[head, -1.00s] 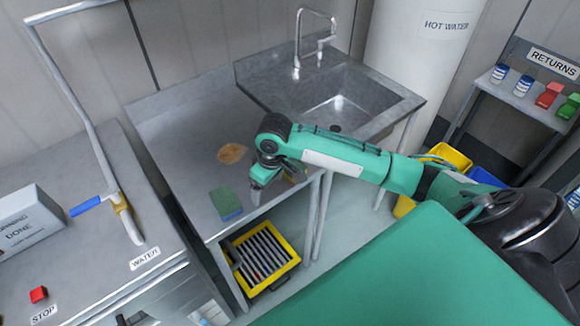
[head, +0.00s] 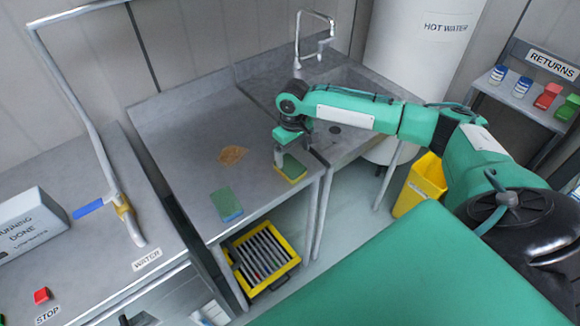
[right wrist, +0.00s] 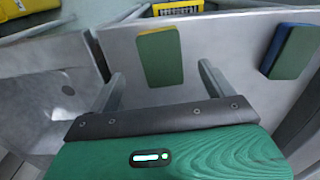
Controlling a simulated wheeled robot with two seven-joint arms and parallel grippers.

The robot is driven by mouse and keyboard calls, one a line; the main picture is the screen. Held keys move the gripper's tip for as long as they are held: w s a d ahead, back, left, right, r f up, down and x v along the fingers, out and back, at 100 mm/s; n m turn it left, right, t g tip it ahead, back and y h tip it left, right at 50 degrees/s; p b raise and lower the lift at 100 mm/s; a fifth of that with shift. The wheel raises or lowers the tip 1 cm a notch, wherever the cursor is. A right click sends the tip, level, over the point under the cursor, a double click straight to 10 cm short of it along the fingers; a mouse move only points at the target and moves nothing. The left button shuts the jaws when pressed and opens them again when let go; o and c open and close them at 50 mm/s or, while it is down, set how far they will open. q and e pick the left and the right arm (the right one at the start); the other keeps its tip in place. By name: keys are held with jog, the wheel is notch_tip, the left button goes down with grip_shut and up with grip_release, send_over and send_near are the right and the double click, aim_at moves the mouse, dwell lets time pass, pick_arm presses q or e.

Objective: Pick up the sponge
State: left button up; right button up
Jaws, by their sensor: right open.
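A green sponge with a yellow underside (head: 291,170) lies on the steel counter near its right front edge. It also shows in the right wrist view (right wrist: 160,58), just beyond the fingertips and between their lines. A second green sponge, with a blue underside (head: 226,203), lies to its left near the front edge and shows at the upper right of the right wrist view (right wrist: 291,50). My right gripper (head: 280,158) is open and points down beside the yellow-backed sponge; its two fingers (right wrist: 160,78) hold nothing. My left gripper is not in view.
A brown patch (head: 232,155) lies on the counter (head: 180,130) behind the sponges. The sink (head: 350,95) is to the right. A yellow bin (head: 420,185) stands at the right. The counter's left part is clear.

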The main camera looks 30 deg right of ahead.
aim_at(291, 167)
jog(key=f, duration=0.2)
jog(key=f+p, duration=0.2)
jog(key=f, duration=0.1)
jog(key=shift+w+a+f, duration=0.1)
jog(key=shift+w+f, duration=0.2)
jog(key=shift+f, duration=0.35)
jog(key=shift+c, duration=0.5)
jog(key=c, duration=1)
